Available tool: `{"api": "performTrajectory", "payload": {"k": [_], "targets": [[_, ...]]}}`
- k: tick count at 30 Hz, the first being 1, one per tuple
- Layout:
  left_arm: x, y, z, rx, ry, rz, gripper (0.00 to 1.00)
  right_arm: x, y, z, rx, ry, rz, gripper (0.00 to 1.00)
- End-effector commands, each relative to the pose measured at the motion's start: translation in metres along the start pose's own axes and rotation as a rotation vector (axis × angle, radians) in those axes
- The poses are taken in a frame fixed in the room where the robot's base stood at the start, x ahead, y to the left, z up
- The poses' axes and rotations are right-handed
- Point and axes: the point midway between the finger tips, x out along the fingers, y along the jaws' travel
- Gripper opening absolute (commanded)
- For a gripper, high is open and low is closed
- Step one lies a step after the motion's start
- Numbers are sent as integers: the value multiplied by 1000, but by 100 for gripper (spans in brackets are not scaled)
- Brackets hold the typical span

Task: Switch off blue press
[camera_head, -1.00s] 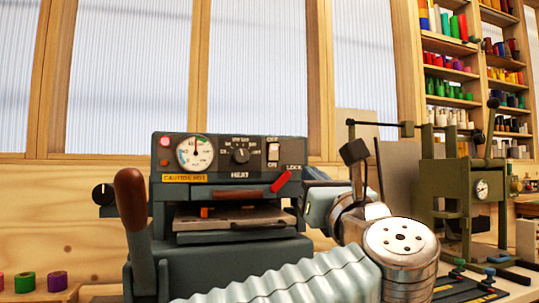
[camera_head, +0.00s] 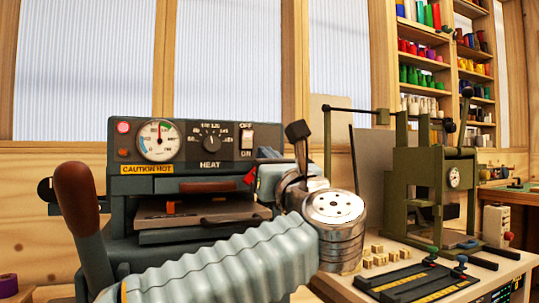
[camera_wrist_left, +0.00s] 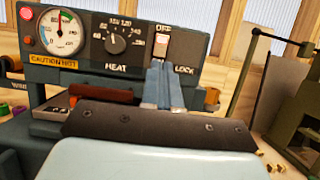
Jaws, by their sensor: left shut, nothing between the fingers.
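The blue press (camera_head: 122,185) stands at left centre in the head view, with a gauge, a heat dial (camera_head: 211,140) and a pale rocker switch (camera_head: 247,138) marked OFF above and ON below. My left gripper (camera_head: 266,160) is shut and empty, just below and right of the switch. In the left wrist view the shut fingers (camera_wrist_left: 162,88) point up at the press front, just under the switch (camera_wrist_left: 160,40), and hide the ON mark. I cannot tell whether they touch the panel. My right gripper is out of view.
A red lock lever (camera_head: 250,178) is partly hidden behind my left gripper. The press's brown-knobbed handle (camera_head: 77,195) rises at left. An olive press (camera_head: 400,180) and small wooden blocks (camera_head: 376,255) stand on the bench at right. Shelves of coloured rolls (camera_head: 425,75) are behind.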

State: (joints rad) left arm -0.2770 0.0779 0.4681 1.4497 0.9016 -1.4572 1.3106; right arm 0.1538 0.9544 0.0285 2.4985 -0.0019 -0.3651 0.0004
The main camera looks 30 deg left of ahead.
Motion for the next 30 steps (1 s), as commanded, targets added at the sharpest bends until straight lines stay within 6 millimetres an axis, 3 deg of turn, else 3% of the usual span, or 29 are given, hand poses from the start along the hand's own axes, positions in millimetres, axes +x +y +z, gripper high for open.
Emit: {"api": "performTrajectory", "payload": {"k": [6,13,19,30], "targets": [[51,0,4,2,2,4,0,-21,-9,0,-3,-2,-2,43],[88,0,3,2,0,2,0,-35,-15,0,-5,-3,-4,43],[100,0,1,2,0,1,0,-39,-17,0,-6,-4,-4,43],[100,1,0,1,0,1,0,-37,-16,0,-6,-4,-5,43]]}}
